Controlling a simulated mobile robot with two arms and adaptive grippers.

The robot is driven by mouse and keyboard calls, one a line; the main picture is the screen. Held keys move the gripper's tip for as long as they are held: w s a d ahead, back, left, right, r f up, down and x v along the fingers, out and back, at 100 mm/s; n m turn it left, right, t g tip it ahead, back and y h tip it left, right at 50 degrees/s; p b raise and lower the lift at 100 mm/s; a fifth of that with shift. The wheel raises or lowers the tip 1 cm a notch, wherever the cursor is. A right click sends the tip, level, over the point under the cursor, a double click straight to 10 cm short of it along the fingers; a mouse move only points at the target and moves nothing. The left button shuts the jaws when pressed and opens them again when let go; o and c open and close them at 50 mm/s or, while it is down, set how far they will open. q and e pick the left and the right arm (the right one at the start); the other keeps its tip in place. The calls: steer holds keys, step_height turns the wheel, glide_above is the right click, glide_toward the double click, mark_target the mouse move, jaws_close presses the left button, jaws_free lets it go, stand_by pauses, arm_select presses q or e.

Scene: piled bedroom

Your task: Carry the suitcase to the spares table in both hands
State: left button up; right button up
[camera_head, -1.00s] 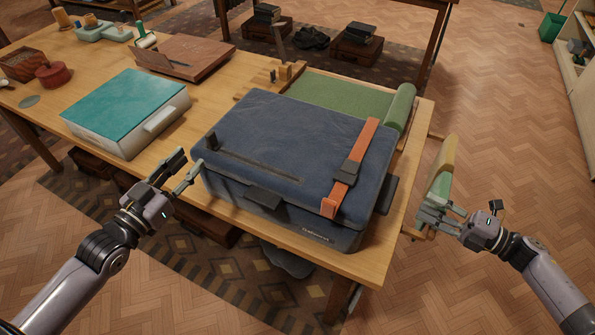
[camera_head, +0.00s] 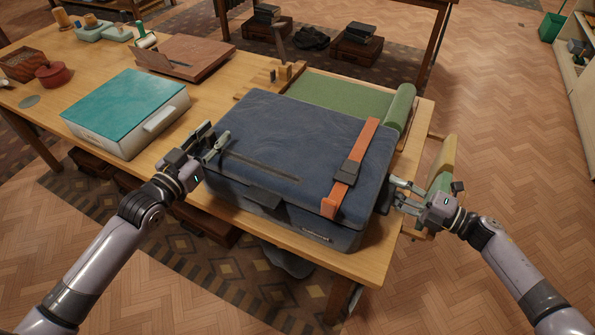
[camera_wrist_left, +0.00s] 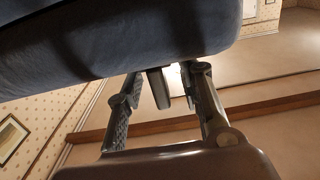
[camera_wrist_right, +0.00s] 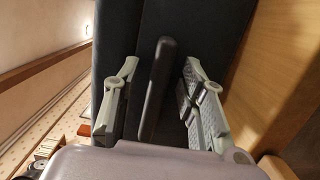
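The dark blue suitcase (camera_head: 290,145) lies flat on the wooden table, with an orange strap (camera_head: 350,170) over its right part. My left gripper (camera_head: 212,140) is at the suitcase's left side. In the left wrist view its fingers are apart below the suitcase's blue edge (camera_wrist_left: 120,40), with a dark handle-like piece (camera_wrist_left: 158,88) between their tips. My right gripper (camera_head: 393,193) is at the right side. In the right wrist view a dark side handle (camera_wrist_right: 158,88) stands between its open fingers, with gaps on both sides. I cannot pick out which table is the spares table.
A teal-topped box (camera_head: 125,110) lies left of the suitcase, and a wooden board (camera_head: 185,58) lies behind that box. A green mat with a rolled end (camera_head: 399,108) is behind the suitcase. Another table stands at the back. Open floor (camera_head: 490,110) lies to the right.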

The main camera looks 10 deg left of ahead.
arm_select(q)
steer(key=shift+c, duration=0.3)
arm_select(e)
steer(key=shift+c, duration=0.3)
arm_select(q)
jaws_close()
arm_select(e)
jaws_close()
arm_select(q)
steer(key=shift+r, duration=0.4)
arm_select(e)
steer(key=shift+w+r, duration=0.1)
steer(key=shift+r, duration=0.2)
arm_select(q)
steer(key=shift+w, duration=0.1)
arm_select(e)
steer(key=shift+w, duration=0.1)
